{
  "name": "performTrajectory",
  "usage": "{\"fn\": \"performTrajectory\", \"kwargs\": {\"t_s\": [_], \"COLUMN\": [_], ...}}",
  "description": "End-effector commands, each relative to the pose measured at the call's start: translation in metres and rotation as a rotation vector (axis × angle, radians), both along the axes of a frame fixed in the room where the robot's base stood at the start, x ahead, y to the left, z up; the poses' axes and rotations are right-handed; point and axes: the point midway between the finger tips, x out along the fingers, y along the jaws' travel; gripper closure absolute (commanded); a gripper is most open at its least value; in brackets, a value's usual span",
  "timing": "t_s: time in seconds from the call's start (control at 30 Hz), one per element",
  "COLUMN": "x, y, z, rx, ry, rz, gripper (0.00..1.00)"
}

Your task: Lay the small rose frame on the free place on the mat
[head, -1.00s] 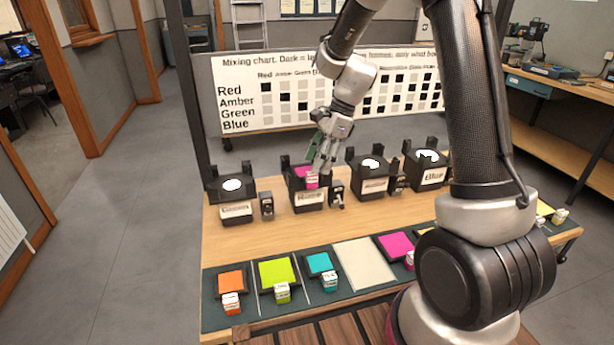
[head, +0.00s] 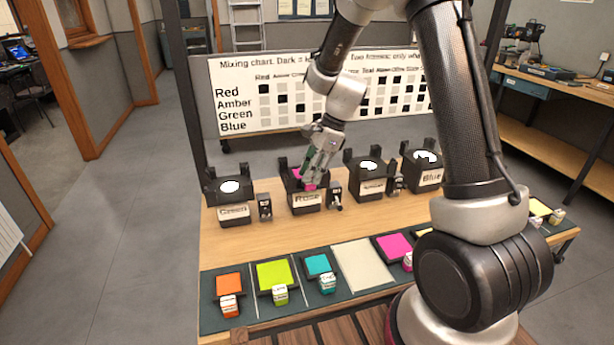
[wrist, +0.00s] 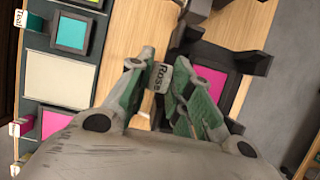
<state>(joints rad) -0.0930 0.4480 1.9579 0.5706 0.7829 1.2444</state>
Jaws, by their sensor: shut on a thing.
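The small rose frame (head: 309,185), with a magenta centre, sits in the dark holder of the lamp labelled Rose (head: 306,199). The magenta sheet (wrist: 231,84) shows inside its dark surround in the wrist view. The fingers hide part of the frame in the head view. The dark mat (head: 240,319) lies along the near table edge. A bare cream rectangle (head: 362,266) on it shows no frame; it also shows in the wrist view (wrist: 48,78).
Orange (head: 229,283), lime (head: 273,273) and teal (head: 318,265) frames lie left of the cream rectangle. A larger magenta frame (head: 394,246) lies right of it. Lamps labelled Green (head: 233,210) and Blue (head: 429,178) stand in the row. Bare wood separates lamps and mat.

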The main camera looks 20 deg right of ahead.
Motion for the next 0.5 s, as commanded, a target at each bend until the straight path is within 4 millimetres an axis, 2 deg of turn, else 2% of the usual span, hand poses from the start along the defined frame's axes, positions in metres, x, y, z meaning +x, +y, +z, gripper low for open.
{"fn": "performTrajectory", "kwargs": {"t_s": [0.17,0.5], "x": [0.001,0.001], "y": [0.0,0.0], "z": [0.013,0.081], "rx": [0.001,0.0], "ry": [-0.003,-0.004], "rz": [0.0,0.001], "gripper": [1.0,1.0]}}
